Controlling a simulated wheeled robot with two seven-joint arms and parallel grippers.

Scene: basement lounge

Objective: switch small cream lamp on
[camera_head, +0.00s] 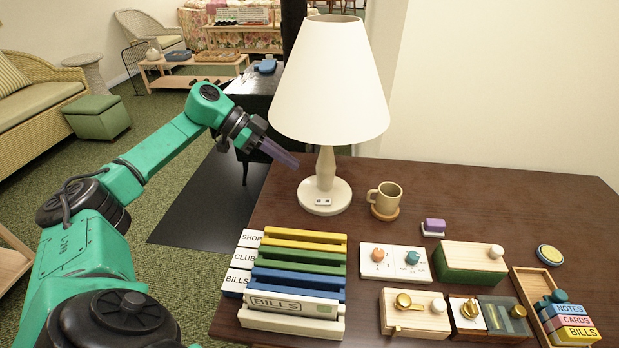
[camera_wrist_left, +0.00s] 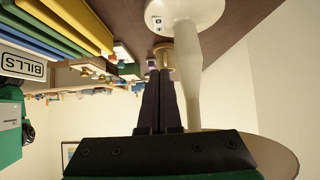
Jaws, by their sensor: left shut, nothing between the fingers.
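The cream lamp (camera_head: 330,85) stands upright at the back left of the dark brown table. It has a wide shade, a pale stem and a round base with a small white switch (camera_head: 323,202) on its front. I cannot tell if it is lit. My left gripper (camera_head: 296,162) is shut and empty, just left of the stem, above the base and below the shade. The wrist view is upside down; there the shut fingers (camera_wrist_left: 160,75) point beside the stem (camera_wrist_left: 187,70), and the switch (camera_wrist_left: 157,20) shows on the base. My right gripper is out of view.
A beige mug (camera_head: 384,198) stands right of the lamp base on a coaster. In front are a sorter with colored slots (camera_head: 300,262), a white two-knob panel (camera_head: 396,262) and several small boxes. The table's back right is clear.

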